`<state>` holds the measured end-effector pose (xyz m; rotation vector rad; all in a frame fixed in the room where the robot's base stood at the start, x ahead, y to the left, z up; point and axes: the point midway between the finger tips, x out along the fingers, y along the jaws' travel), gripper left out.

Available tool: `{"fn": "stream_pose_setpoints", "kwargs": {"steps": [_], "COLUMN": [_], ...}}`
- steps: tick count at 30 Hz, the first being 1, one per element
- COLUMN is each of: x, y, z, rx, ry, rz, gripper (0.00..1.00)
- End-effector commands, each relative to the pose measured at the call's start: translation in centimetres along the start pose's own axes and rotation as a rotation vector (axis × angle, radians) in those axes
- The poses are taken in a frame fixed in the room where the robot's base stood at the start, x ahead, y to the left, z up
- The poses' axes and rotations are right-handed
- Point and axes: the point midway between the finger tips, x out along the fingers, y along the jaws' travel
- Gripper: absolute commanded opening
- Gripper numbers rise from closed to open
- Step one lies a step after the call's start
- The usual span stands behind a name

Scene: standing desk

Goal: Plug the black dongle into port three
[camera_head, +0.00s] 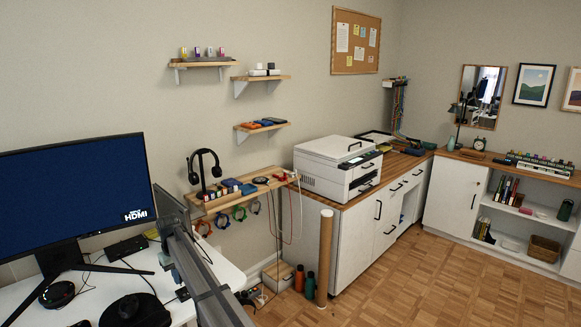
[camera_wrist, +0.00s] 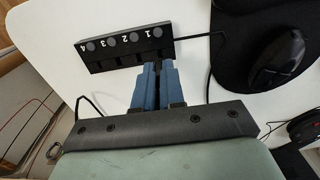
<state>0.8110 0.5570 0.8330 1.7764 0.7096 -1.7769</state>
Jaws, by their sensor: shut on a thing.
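A black hub (camera_wrist: 125,50) lies on the white desk in the wrist view. Its row of ports is numbered 4, 3, 2, 1 from left to right, with a round button by each number. Port three (camera_wrist: 115,63) is second from the left. My gripper (camera_wrist: 158,68), with blue fingers, is shut on the black dongle (camera_wrist: 158,70), a narrow dark piece mostly hidden between the fingertips. The fingertips are at the right end of the hub, in front of port one. I cannot tell whether the dongle touches the hub. In the head view, my arm partly hides the desk.
A black mouse (camera_wrist: 290,55) on a dark mat is right of the hub. A cable (camera_wrist: 208,70) runs from the hub's right end. A monitor (camera_head: 80,195) showing "HDMI" stands on the white desk (camera_head: 115,275). A wooden shelf (camera_head: 235,195) with headphones is behind.

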Motion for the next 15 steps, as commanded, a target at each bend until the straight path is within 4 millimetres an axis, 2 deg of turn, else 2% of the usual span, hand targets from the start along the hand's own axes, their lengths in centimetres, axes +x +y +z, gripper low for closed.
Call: {"fn": "stream_pose_setpoints", "kwargs": {"steps": [15], "x": [-1.7], "y": [0.0], "z": [0.0], "rx": [0.000], "ry": [0.001], "rz": [0.000], "gripper": [0.00]}}
